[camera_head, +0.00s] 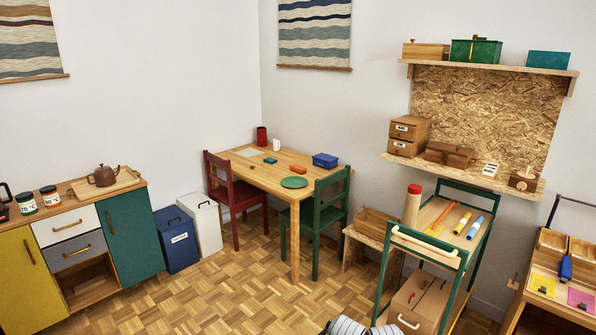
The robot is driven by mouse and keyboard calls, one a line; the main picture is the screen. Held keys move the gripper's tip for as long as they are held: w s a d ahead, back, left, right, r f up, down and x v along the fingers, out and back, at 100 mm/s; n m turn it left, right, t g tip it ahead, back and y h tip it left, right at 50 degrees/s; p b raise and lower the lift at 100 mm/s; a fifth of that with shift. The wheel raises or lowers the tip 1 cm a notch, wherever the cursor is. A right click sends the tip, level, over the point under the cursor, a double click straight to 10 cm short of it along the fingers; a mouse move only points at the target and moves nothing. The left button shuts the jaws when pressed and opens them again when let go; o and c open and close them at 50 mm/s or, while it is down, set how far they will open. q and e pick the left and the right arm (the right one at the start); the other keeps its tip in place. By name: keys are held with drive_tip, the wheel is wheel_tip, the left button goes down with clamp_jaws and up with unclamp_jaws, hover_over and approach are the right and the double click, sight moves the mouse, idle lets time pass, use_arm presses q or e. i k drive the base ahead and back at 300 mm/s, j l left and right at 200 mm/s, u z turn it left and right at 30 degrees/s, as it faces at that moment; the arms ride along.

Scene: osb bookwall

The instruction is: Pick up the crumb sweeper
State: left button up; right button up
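No object can be surely told as the crumb sweeper at this size. On the wooden dining table (237,168) lie a small teal block-like item (270,160) and a small orange-red item (298,169), either of which might be it. A blue lidded box (325,160) and a green round plate (293,182) also sit there. Neither of my grippers can be made out. A grey-and-black ribbed shape cut off at the bottom edge seems to be part of me.
A red chair (228,191) and a green chair (320,218) stand at the table. A green-framed cart (424,251) with a red-capped cylinder (412,205) stands to the right. A cabinet (80,226) is at left. Parquet floor (215,290) is free in front.

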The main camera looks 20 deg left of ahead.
sight(296, 168)
drive_tip(key=i+j+u, duration=0.4)
drive_tip(key=i, duration=0.4)
drive_tip(key=i+l+u, duration=0.1)
drive_tip(key=i+u, duration=0.3)
drive_tip(key=i, duration=0.4)
drive_tip(key=i+l+u, duration=0.25)
drive_tip(key=i+u, duration=0.2)
drive_tip(key=i, duration=0.4)
drive_tip(key=i+j+z, duration=0.1)
drive_tip(key=i, duration=0.7)
drive_tip(key=i+z, duration=0.5)
drive_tip(key=z, duration=0.2)
drive_tip(key=i+j+z, duration=0.2)
drive_tip(key=z, duration=0.15)
drive_tip(key=i+j+z, duration=0.15)
drive_tip(key=i+z, duration=0.25)
drive_tip(key=i+j+z, duration=0.2)
drive_tip(key=z, duration=0.15)
drive_tip(key=i+j+z, duration=0.25)
drive_tip(key=j+z, duration=0.15)
